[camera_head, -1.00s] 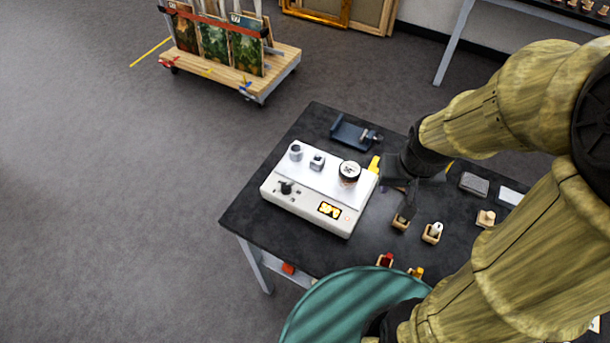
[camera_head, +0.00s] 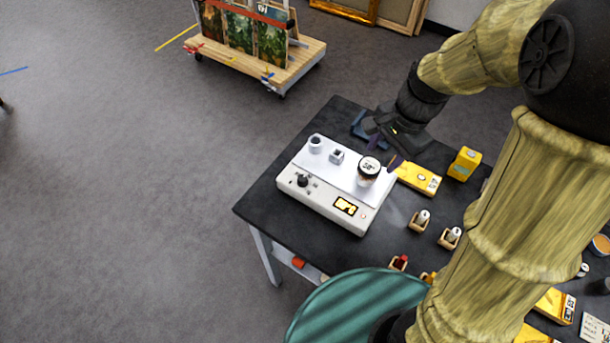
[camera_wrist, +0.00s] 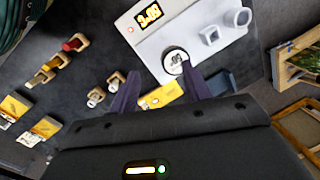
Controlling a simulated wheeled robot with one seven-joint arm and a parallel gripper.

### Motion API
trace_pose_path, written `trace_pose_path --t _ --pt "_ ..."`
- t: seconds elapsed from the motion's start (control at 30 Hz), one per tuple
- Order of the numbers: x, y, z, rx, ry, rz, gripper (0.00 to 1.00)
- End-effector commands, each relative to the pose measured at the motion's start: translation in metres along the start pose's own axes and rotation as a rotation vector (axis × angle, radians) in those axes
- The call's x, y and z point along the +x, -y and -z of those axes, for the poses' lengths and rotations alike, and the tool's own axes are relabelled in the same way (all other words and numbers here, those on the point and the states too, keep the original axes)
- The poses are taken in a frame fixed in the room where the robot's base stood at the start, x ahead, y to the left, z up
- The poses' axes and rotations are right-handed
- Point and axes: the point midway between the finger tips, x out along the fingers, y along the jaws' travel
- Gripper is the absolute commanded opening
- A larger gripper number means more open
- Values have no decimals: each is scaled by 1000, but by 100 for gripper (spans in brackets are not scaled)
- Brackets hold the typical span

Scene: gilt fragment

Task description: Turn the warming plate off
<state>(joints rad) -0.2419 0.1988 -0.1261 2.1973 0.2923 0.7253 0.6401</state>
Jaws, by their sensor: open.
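The warming plate (camera_head: 318,205) is a white box on the dark table, with a black knob (camera_head: 302,181) and a lit yellow display (camera_head: 345,206) on its front face. My gripper (camera_head: 382,151) is open and empty, above the plate's back right side, close to the jar.
A blue holder (camera_head: 362,126) sits behind the plate, partly hidden by my gripper. Yellow boxes (camera_head: 419,178) and small wooden holders (camera_head: 419,220) lie to the right. A green round surface (camera_head: 350,305) is in front. A picture cart (camera_head: 280,72) stands beyond the table.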

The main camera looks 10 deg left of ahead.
Motion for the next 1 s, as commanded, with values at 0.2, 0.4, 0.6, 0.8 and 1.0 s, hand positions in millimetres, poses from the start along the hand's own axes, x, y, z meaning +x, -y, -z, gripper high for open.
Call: trace_pose_path --t 0.2,0.4,0.6,0.8,1.0 --pt "9 78 -29 409 186 -28 48" --pt "8 107 -46 571 263 -62 48" --pt "7 107 -46 580 266 -63 48" --pt "10 107 -47 578 265 -64 48" --pt "29 107 -52 579 266 -67 48"
